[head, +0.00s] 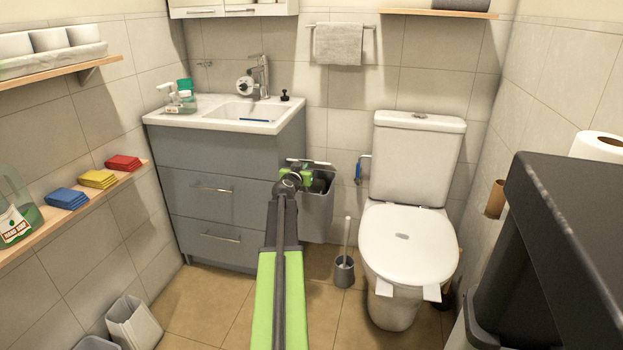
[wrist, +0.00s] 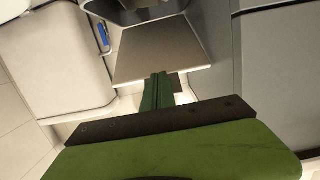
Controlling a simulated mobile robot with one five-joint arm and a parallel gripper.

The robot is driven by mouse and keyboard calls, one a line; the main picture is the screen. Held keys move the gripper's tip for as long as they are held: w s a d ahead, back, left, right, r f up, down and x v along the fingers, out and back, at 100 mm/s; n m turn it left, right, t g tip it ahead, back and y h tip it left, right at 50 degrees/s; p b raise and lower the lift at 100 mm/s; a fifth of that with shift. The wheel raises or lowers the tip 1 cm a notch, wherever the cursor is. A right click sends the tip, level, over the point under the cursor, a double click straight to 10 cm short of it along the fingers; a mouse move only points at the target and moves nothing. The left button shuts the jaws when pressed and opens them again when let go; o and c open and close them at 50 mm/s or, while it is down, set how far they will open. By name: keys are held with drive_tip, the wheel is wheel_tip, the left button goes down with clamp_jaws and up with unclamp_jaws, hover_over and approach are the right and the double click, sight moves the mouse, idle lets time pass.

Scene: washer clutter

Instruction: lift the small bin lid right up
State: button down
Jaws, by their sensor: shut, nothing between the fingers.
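The small grey bin (head: 316,217) is in the head view, beside the right side of the vanity. It is partly hidden by my gripper (head: 292,180). Its lid (head: 322,163) shows as a thin pale edge above the dark opening, so it stands raised off the rim. In the wrist view the lid is a flat grey panel (wrist: 162,50) with the dark bin mouth (wrist: 145,5) beyond it. My gripper's green fingers (wrist: 157,92) are shut and empty, at the lid's near edge. I cannot tell whether they touch it, nor the lid's exact angle.
The toilet (head: 408,245) stands right of the bin, with a brush holder (head: 344,271) on the floor between. The vanity (head: 225,200) is close on the left. A blue-handled valve (head: 359,171) is on the wall. Floor in front is clear.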

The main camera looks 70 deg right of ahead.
drive_tip(key=d+r+p, duration=0.2)
drive_tip(key=d, duration=0.1)
drive_tip(key=shift+w+d+r, duration=0.15)
drive_tip(key=shift+d, duration=0.1)
idle(0.4)
drive_tip(key=shift+d+r+p, duration=0.2)
drive_tip(key=shift+d+p, duration=0.1)
drive_tip(key=shift+d, duration=0.35)
drive_tip(key=shift+d+r+p, duration=0.25)
drive_tip(key=shift+d, duration=0.45)
drive_tip(key=shift+d+r+p, duration=0.2)
drive_tip(key=shift+d+p, duration=0.1)
drive_tip(key=shift+d, duration=0.35)
drive_tip(key=shift+a, duration=0.1)
